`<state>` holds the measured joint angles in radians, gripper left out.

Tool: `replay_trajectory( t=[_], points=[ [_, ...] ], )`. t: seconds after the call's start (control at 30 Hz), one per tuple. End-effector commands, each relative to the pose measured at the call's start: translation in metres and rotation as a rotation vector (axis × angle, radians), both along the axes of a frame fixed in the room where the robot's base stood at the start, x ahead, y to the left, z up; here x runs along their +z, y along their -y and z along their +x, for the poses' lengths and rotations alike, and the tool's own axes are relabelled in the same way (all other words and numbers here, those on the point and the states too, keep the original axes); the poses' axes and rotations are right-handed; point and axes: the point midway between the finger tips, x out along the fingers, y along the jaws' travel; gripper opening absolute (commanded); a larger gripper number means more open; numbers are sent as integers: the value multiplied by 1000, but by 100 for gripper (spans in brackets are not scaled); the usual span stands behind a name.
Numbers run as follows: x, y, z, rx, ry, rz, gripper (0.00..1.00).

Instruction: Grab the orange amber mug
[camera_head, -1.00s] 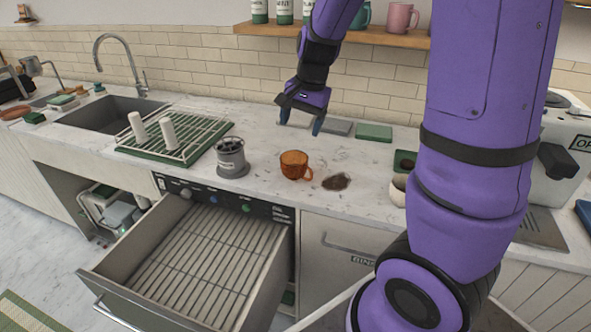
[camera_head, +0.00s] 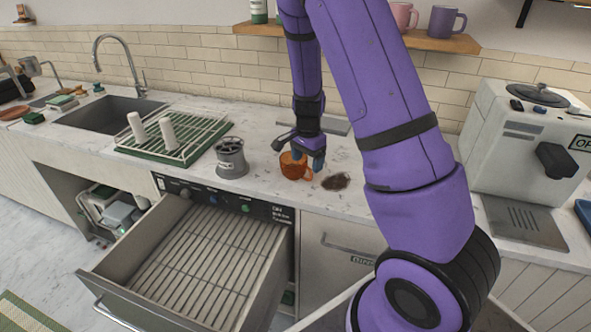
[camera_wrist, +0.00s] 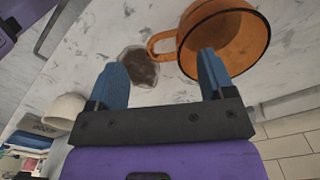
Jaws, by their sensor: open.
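The orange amber mug (camera_head: 293,165) stands upright on the marble counter, partly hidden behind my gripper in the head view. In the wrist view the mug (camera_wrist: 232,42) is at the upper right, its round opening showing and its handle pointing left. My gripper (camera_head: 308,163) is low over the counter at the mug's right side. In the wrist view my gripper (camera_wrist: 160,75) is open, with two blue fingers apart. The right finger overlaps the mug's near wall, and the handle lies just beyond the gap. I cannot tell whether a finger touches the mug.
A dark brown spill (camera_head: 335,181) lies right of the mug. A grey canister (camera_head: 231,160) stands to its left, beside a drying rack (camera_head: 172,150). An open drawer (camera_head: 190,262) juts out below the counter. A white machine (camera_head: 520,140) stands at right.

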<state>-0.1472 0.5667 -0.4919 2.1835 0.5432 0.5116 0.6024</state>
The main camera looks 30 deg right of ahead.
Motion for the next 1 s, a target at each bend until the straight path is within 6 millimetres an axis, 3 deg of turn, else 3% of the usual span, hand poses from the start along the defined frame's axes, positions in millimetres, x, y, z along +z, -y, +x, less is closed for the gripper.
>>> replay_trajectory(
  t=[0.23, 0.53, 0.87, 1.0],
  points=[
    [-17, 1, 1, 0, -1, 0, 76],
    [-54, 4, 5, 0, 0, 1, 76],
    [-59, 4, 6, 2, 1, 0, 76],
    [-59, 4, 6, 2, 1, 0, 43]
  ],
)
